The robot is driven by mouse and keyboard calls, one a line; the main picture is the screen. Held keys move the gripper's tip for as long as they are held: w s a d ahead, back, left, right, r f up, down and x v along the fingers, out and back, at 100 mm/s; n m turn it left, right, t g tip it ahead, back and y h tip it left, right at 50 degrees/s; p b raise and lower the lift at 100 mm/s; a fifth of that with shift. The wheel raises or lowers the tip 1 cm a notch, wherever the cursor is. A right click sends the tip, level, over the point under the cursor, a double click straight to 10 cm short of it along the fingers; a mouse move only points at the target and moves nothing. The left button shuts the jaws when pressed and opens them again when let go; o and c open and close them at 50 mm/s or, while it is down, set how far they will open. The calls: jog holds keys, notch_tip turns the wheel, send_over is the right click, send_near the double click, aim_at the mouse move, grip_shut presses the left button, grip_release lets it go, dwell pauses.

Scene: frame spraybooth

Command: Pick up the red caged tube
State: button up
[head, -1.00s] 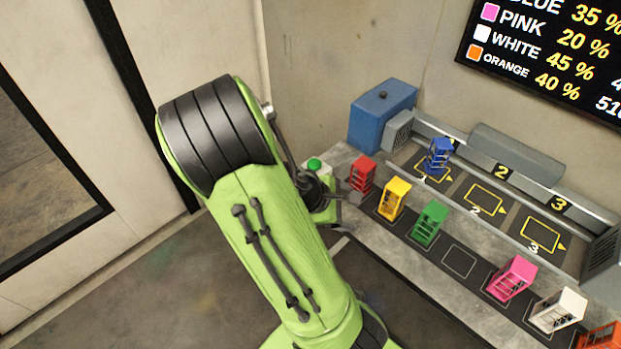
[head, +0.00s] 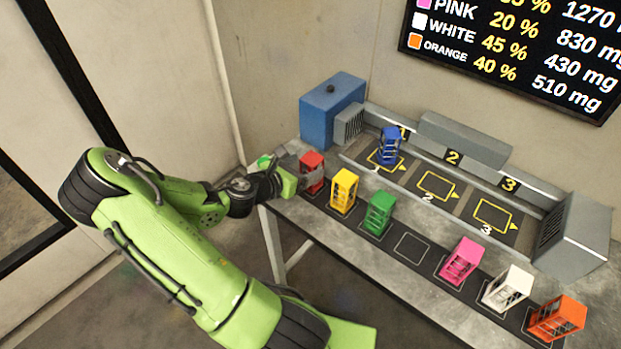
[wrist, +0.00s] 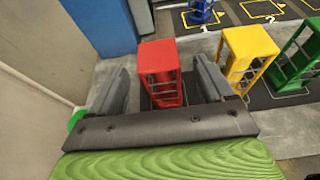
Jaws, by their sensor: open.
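The red caged tube (head: 312,172) stands upright at the left end of the row on the bench. In the wrist view the red caged tube (wrist: 161,72) sits between the two fingers of my gripper (wrist: 165,88). The fingers are apart, with a visible gap on each side of the red cage. In the head view my gripper (head: 300,174) is at the red tube from the left, and its fingers are partly hidden.
The yellow caged tube (head: 343,190) stands close to the right, then the green one (head: 379,213). The blue caged tube (head: 389,147) stands on marked spot 1 behind. A blue box (head: 330,110) is at the back left. A green button (wrist: 77,119) is left of my gripper.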

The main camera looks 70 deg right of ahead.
aim_at(316, 160)
jog(key=b+x, duration=0.1)
jog(key=x, duration=0.5)
jog(key=shift+d, duration=0.2)
jog(key=shift+a+r, duration=0.1)
jog(key=shift+r, duration=0.05)
jog(key=shift+c, duration=0.6)
grip_shut()
